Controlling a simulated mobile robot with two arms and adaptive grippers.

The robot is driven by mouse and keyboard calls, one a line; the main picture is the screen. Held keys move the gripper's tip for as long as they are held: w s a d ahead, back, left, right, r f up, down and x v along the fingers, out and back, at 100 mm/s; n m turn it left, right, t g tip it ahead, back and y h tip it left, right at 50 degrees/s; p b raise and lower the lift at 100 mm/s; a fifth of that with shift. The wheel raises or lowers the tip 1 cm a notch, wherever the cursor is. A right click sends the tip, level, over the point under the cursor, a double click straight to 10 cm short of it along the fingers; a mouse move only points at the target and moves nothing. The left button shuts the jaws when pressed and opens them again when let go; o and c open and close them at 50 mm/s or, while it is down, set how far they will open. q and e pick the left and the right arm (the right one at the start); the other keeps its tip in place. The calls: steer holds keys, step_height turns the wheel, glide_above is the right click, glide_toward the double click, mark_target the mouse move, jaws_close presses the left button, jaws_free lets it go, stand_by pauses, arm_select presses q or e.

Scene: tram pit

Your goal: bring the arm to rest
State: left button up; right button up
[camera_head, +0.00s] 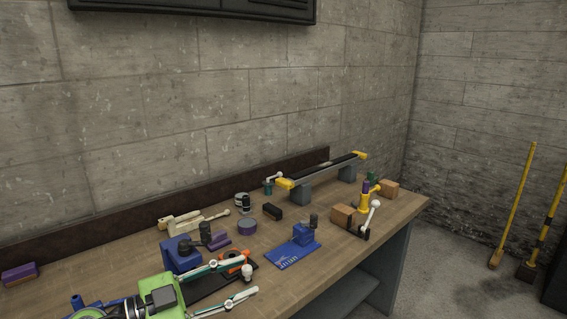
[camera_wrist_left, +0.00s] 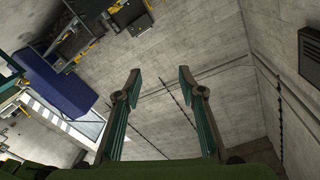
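My left gripper (camera_head: 245,282) comes in from the lower left in the head view, above the front of the workbench (camera_head: 335,262). Its two teal fingers are spread apart with nothing between them. The left wrist view also shows the open fingers (camera_wrist_left: 160,90), with only the walls and far parts of the room beyond them. An orange item (camera_head: 236,260) lies just behind the upper finger in the head view and is partly hidden. My right gripper is in neither view.
A blue block-shaped tool (camera_head: 181,254), a blue mat (camera_head: 292,254), a yellow-ended rail (camera_head: 325,170) and wooden blocks (camera_head: 341,216) crowd the bench. A dark ledge (camera_head: 150,206) runs along its back. Yellow-handled tools (camera_head: 515,203) lean at the right wall.

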arm_select(q)
steer(key=w+a+r+n+t+y, duration=0.1)
steer(key=a+r+n+t+y, duration=0.25)
steer(key=n+t, duration=0.5)
steer(key=a+f+n+t+y, duration=0.2)
steer(key=a+f+n+y, duration=0.25)
steer(key=a+y, duration=0.3)
steer(key=s+a+f+n+g+y, duration=0.2)
steer(key=s+a+f+g+y, duration=0.1)
steer(key=f, duration=0.4)
steer(key=s+a+f+n+g+y, duration=0.2)
steer(key=f+n+g+y, duration=0.1)
steer(key=f, duration=0.4)
steer(key=s+d+f+m+g+h, duration=0.15)
steer(key=s+f+g, duration=0.35)
steer(key=s+f, duration=0.5)
steer(key=s+d+f+m+g+h, duration=0.1)
steer(key=s+d+f+g, duration=0.35)
steer(key=s, duration=0.95)
step_height(320, 180, down, 26)
steer(key=a+g, duration=0.1)
steer(key=g, duration=0.1)
steer(key=s+a+f+g, duration=0.1)
steer(key=s+a+f, duration=0.2)
steer(key=s+f, duration=1.4)
steer(key=shift+s+a+f+m, duration=0.15)
steer(key=shift+s+m, duration=0.2)
steer(key=shift+s, duration=0.4)
